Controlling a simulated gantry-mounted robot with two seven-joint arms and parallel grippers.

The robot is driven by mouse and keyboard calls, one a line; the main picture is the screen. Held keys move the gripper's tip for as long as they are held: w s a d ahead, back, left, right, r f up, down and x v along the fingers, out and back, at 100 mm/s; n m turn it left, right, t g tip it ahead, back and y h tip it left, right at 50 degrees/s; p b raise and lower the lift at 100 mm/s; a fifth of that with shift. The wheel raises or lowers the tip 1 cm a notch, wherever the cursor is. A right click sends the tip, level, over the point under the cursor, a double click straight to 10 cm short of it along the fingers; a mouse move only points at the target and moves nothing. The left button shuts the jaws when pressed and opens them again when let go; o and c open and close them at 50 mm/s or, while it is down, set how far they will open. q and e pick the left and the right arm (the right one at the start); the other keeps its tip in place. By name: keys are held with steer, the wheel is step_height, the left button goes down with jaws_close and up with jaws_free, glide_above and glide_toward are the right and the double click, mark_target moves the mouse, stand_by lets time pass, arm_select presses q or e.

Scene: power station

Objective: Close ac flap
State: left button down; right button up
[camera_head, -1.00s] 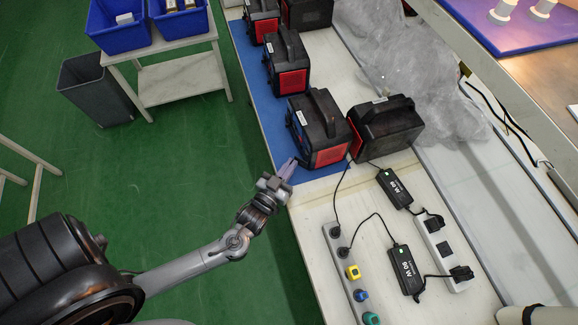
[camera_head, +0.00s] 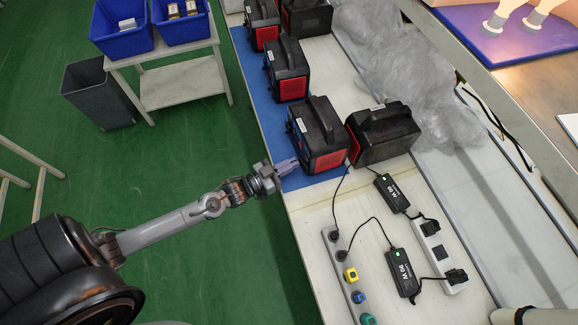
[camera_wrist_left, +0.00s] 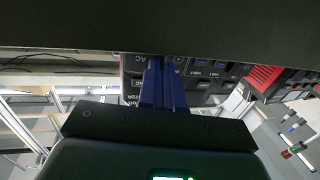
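The power station (camera_head: 318,135) in front of my left gripper is a black box with a red side panel and a top handle, standing at the edge of the blue mat. My left gripper (camera_head: 289,166) points at its left-hand front face, very close to it. In the left wrist view the fingers (camera_wrist_left: 163,88) lie side by side and look shut, with nothing visible between them. Their tips are at the dark port panel (camera_wrist_left: 205,72), near the "AC" marking. The fingers hide part of that panel, and I cannot make out the flap's position or whether they touch. My right gripper is not in view.
A second black power station (camera_head: 384,133) stands close on the right, with more behind on the blue mat (camera_head: 262,110). Power strips (camera_head: 437,253) and black adapters (camera_head: 402,272) with cables lie on the near bench. Clear plastic wrap (camera_head: 395,65) lies behind.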

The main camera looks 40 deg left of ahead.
arm_select(q)
steer(key=shift+w+a+m+g+h, duration=0.15)
steer(key=shift+w+m+g+h, duration=0.2)
steer(key=shift+m+h, duration=0.35)
steer(key=shift+w+a+m+g+h, duration=0.15)
steer(key=shift+m+g+h, duration=0.25)
steer(key=shift+h, duration=0.5)
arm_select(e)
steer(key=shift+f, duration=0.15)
arm_select(q)
steer(key=shift+d, duration=0.1)
steer(key=c, duration=1.3)
jaws_free()
steer(key=shift+w, duration=0.1)
